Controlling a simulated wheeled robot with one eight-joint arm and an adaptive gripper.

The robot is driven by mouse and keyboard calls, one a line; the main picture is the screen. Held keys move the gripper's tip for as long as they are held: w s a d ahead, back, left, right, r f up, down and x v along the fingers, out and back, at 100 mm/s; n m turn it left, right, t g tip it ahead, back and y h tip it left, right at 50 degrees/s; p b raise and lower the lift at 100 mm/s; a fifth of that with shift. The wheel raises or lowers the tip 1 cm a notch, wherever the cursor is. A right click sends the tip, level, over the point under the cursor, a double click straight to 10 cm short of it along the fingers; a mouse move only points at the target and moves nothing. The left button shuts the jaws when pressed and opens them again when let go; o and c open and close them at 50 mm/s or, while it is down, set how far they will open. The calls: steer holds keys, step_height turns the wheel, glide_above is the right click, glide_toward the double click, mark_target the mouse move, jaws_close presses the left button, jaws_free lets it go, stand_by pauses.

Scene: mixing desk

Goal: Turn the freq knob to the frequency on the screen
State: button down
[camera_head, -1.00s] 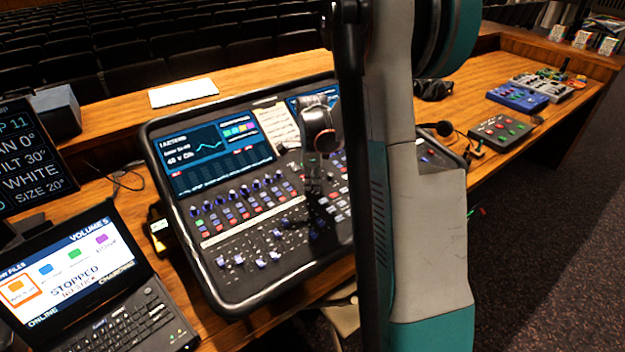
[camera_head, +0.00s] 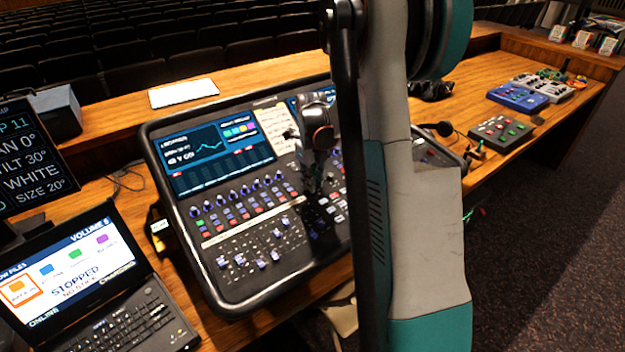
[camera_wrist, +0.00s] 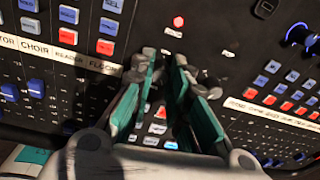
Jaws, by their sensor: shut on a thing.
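The mixing desk (camera_head: 225,277) stands on the wooden bench with its screen (camera_head: 215,155) lit. The screen shows a blue curve and text too small to read with certainty. My gripper (camera_head: 316,193) reaches down to the desk's panel right of the screen. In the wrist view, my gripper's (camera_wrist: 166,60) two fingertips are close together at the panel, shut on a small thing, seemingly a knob. That thing is almost wholly hidden between the fingertips. I cannot read its label or tell how far it is turned.
Rows of small knobs and coloured buttons surround the fingers. Faders (camera_wrist: 36,88) lie at left in the wrist view. A laptop (camera_head: 95,290) stands left of the desk, and a blue pedal box (camera_head: 517,98) lies far right. My arm hides the desk's right part.

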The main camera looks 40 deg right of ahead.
steer(key=shift+m, duration=0.4)
steer(key=c, duration=1.5)
jaws_free()
steer(key=shift+r, duration=0.1)
steer(key=r, duration=1.1)
steer(key=shift+s+a+r, duration=0.25)
steer(key=shift+a+r, duration=0.05)
steer(key=shift+r, duration=0.1)
